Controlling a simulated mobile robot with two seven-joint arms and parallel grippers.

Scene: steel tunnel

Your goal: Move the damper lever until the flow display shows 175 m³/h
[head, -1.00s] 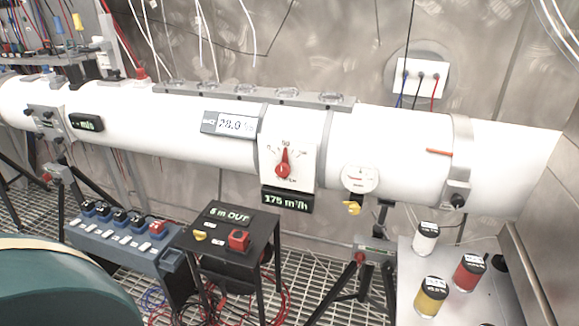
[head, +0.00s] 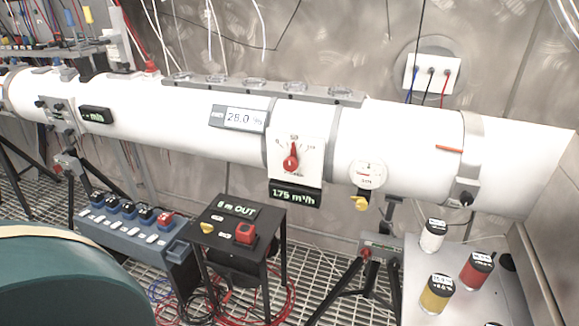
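The damper lever (head: 291,160) is a red pointer on a white dial plate (head: 308,170) fixed to the front of the white duct. Its tip points straight up, near the mark 50. The flow display (head: 296,194) hangs just below the plate and reads 175 m³/h in green. No gripper shows in the head view, and nothing touches the lever.
The white duct (head: 410,130) runs across the view on black tripods. A black stand (head: 235,212) with a red knob and a blue switch box (head: 130,232) stand below it. A table (head: 415,290) at the right holds white, red and yellow canisters. A dark green rounded shape (head: 70,285) fills the lower left.

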